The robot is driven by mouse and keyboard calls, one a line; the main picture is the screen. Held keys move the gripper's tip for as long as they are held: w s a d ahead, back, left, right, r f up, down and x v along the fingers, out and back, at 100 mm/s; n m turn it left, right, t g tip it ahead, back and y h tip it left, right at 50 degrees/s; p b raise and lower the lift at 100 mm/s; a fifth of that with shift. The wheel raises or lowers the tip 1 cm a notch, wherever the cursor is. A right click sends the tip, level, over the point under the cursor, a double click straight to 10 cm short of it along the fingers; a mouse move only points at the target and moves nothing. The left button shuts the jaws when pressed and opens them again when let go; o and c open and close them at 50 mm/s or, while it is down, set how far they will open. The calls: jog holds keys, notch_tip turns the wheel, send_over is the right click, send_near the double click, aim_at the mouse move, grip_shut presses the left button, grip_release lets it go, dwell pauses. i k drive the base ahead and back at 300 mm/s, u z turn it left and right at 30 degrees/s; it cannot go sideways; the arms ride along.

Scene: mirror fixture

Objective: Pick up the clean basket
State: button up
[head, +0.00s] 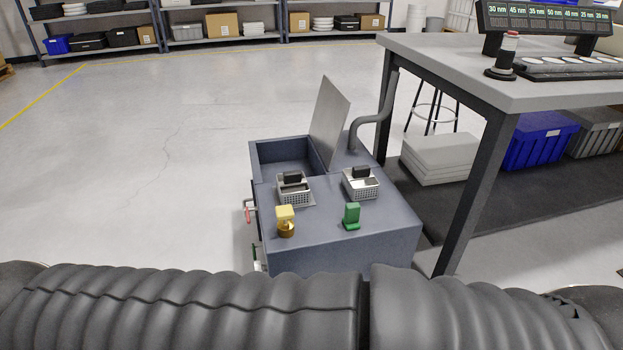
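Two small silver mesh baskets with black handles or blocks on top stand on the grey cabinet (335,250). The left basket (296,196) is just in front of the open tank, and the right basket (361,188) is to its right. I cannot tell from this view which one is the clean basket. My gripper is not in view; dark ribbed sections, probably of my arm, cross the bottom of the picture.
A raised lid (329,120) stands beside the open tank (283,155). A yellow fitting (286,221) and a green fitting (351,216) stand in front of the baskets. A workbench (470,70) rises at right. Floor at left is clear.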

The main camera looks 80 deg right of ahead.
aim_at(360, 183)
jog(key=i, duration=0.4)
jog(key=z, duration=2.45)
jog(key=i, duration=0.5)
